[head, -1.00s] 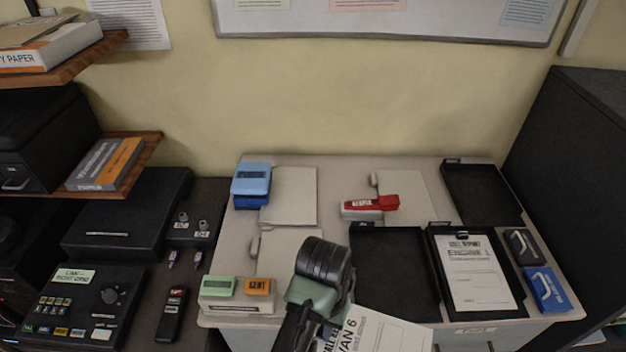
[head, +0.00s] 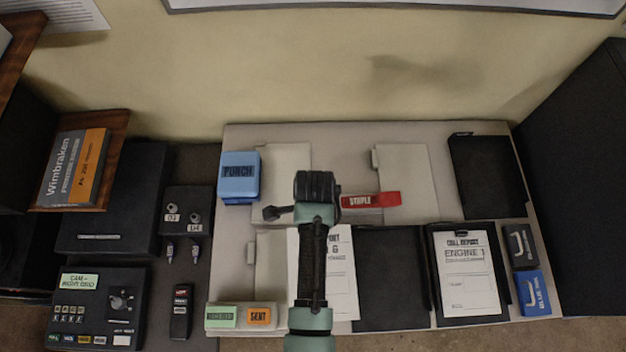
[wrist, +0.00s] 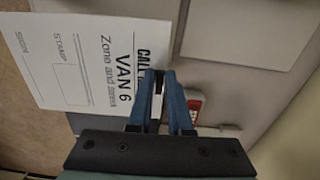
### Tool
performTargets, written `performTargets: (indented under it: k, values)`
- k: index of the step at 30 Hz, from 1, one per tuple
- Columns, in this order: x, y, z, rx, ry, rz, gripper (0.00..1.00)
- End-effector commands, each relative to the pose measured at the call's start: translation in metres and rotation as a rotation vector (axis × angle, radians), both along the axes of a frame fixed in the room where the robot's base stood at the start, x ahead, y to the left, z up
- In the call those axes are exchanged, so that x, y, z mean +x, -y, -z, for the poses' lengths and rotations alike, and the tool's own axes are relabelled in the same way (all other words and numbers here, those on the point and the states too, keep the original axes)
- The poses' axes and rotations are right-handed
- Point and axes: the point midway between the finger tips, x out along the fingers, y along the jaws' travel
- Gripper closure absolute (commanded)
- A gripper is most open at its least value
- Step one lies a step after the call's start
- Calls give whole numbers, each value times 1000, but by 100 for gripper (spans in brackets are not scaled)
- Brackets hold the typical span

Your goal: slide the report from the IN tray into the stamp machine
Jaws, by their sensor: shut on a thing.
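In the head view this report (head: 342,275) lies partly behind my arm, and the fingertips are hidden under my wrist. A low beige machine with a green and an orange SENT button (head: 242,316), seemingly the stamp machine, is at the table's front left, left of the report. The black tray (head: 390,270) right of the report looks empty; I cannot read its label.
A tray with an ENGINE 1 report (head: 466,272) stands farther right, beside black and blue boxes (head: 530,290). The blue punch (head: 238,177) and red stapler (head: 370,200) stand behind. Another black tray (head: 487,175) is at the back right. A dark console (head: 95,305) is left.

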Motion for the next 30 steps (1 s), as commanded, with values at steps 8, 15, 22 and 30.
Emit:
performTargets:
  k: [8,15,22,30]
  values:
    - [-4,-1,8,0,1,34,100]
    - [-4,-3,26,0,1,32,100]
    - [-4,-6,48,0,0,32,100]
    - [-4,-8,68,0,1,33,100]
